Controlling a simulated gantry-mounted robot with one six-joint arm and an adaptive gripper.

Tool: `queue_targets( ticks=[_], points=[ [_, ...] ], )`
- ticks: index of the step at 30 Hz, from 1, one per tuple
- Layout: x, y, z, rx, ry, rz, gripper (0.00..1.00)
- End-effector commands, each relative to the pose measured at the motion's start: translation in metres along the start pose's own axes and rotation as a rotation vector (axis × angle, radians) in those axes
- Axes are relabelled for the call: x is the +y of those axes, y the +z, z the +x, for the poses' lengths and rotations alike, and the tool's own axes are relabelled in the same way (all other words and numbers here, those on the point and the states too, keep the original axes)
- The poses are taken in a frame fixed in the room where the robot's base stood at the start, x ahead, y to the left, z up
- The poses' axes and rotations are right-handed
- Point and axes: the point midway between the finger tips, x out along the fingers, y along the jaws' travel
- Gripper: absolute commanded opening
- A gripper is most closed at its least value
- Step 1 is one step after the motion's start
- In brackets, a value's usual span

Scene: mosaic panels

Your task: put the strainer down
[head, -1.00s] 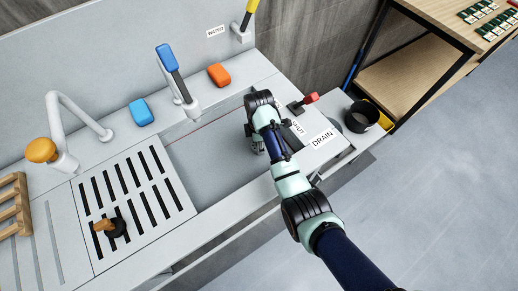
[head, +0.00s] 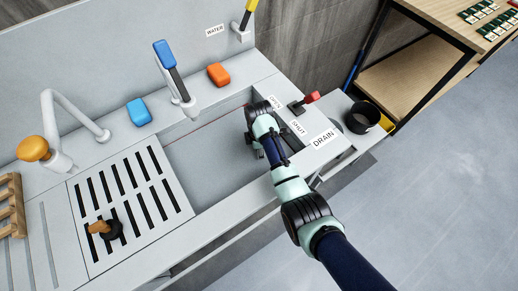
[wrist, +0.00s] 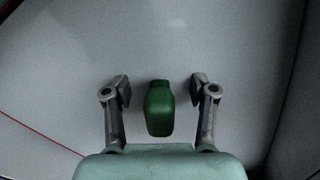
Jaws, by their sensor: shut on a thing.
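A green piece (wrist: 159,108), which looks like the strainer's handle, stands between the two fingers of my gripper (wrist: 160,92) in the wrist view. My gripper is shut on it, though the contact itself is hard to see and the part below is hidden. In the head view my gripper (head: 260,152) is down inside the right end of the grey sink basin (head: 205,160). My arm hides the strainer there. In the wrist view the grey basin surface (wrist: 60,70) lies beneath; I cannot tell whether the strainer touches it.
A slotted drainboard (head: 160,215) left of the basin bears a black piece with an orange-brown knob (head: 105,228). Blue (head: 139,112) and orange (head: 218,74) blocks lie on the back ledge by the tap (head: 172,75). A red lever (head: 311,97) and DRAIN label (head: 325,138) are at right.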

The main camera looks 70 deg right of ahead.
Motion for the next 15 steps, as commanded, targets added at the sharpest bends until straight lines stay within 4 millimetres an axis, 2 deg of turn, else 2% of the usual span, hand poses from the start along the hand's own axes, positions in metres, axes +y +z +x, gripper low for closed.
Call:
queue_targets(
  ticks=[1, 2, 6, 15],
  points=[
    [-0.0014, 0.0001, 0.0051, 0.000, 0.000, 0.000, 0.21],
    [-0.0016, 0.0002, 0.0055, 0.000, -0.001, 0.000, 0.60],
    [-0.0020, 0.0002, 0.0061, 0.000, -0.002, 0.000, 0.81],
    [-0.0014, 0.0002, 0.0036, 0.000, -0.001, 0.000, 0.81]
  ],
)
